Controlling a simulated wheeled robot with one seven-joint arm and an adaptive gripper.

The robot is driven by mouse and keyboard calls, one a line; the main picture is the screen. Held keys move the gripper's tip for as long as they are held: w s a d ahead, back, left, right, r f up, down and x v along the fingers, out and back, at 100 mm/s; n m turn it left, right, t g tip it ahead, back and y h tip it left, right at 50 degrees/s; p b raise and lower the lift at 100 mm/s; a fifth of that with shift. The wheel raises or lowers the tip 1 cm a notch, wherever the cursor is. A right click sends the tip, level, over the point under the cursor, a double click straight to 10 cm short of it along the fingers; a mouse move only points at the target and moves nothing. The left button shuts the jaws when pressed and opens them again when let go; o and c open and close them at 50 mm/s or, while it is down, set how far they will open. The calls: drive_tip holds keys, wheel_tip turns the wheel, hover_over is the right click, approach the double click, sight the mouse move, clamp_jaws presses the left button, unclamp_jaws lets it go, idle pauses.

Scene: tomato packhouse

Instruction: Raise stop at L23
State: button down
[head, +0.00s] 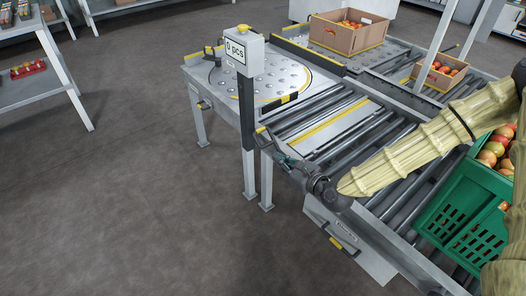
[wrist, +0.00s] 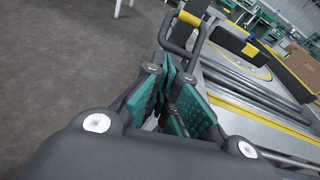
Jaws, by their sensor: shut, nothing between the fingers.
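A dark bent handle with a yellow grip (head: 262,130) stands at the near-left edge of the roller conveyor, beside the scale's post. I take it as the stop's handle; no L23 label is readable. My gripper (head: 278,157) is shut and empty, close to the handle. In the wrist view its teal finger pads (wrist: 178,88) are together. I cannot tell whether they touch the handle frame.
Beyond are a ball-transfer table (head: 262,80) and a cardboard box of tomatoes (head: 350,38). A green crate (head: 455,215) of tomatoes sits on the conveyor at right.

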drive_tip(key=shift+w+d+r+m+t+b, duration=0.15)
drive_tip(key=shift+w+d+r+m+t, duration=0.1)
drive_tip(key=shift+w+r+m, duration=0.2)
drive_tip(key=shift+w+d+r+m+t+b, duration=0.15)
drive_tip(key=shift+w+r+m+t, duration=0.15)
drive_tip(key=shift+w+r, duration=0.2)
drive_tip(key=shift+a+f, duration=0.1)
drive_tip(key=b+x, duration=0.1)
drive_tip(key=x, duration=0.9)
drive_tip(key=shift+b, duration=0.4)
drive_tip(key=shift+s+a, duration=0.1)
